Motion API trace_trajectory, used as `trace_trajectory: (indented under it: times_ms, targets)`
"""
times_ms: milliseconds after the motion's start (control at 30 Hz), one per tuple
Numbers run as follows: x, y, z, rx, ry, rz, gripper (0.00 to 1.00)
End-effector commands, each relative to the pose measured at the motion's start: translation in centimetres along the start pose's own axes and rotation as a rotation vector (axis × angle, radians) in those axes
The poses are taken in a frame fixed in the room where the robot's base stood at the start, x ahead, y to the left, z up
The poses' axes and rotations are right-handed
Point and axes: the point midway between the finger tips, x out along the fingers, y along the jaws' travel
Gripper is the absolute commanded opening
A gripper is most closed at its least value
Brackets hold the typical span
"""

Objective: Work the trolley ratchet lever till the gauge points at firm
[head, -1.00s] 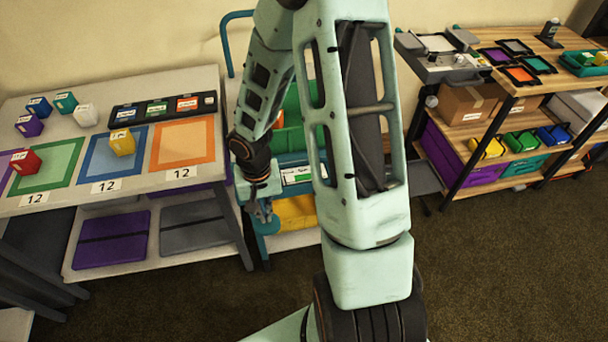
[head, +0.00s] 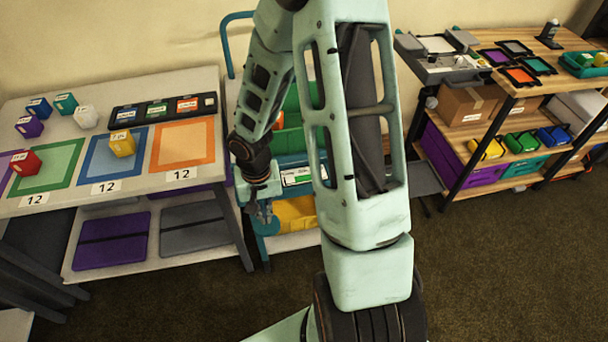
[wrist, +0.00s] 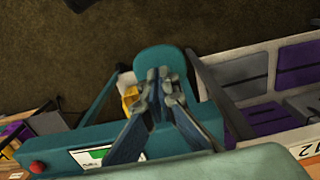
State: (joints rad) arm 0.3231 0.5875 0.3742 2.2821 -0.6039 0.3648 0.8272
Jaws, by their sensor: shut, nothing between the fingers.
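The trolley (head: 290,142) stands behind my arm in the head view, with a teal top rail across its front. A gauge panel with a white and green face (head: 298,175) is on that rail. It also shows in the wrist view (wrist: 92,157), but its pointer is too small to read. A rounded teal paddle (wrist: 165,60), apparently the end of the ratchet lever, lies just beyond my fingertips in the wrist view. My gripper (wrist: 160,88) is shut and empty, pointing down at the paddle. I cannot tell whether they touch. My gripper (head: 262,214) looks small in the head view.
A red knob (wrist: 37,167) is on the rail's left end in the wrist view. A sorting table (head: 60,203) with coloured blocks stands close on the left. A wooden shelf unit (head: 480,125) stands on the right. The dark carpet (head: 500,270) in front is clear.

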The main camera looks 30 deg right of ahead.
Motion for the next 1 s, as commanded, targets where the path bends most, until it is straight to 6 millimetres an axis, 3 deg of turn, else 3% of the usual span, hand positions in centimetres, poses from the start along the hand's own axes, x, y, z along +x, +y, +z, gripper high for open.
trace_trajectory:
  times_ms: [1000]
  targets:
    - [4.5, 0.0, 0.0, 0.0, 0.0, 0.0, 0.0]
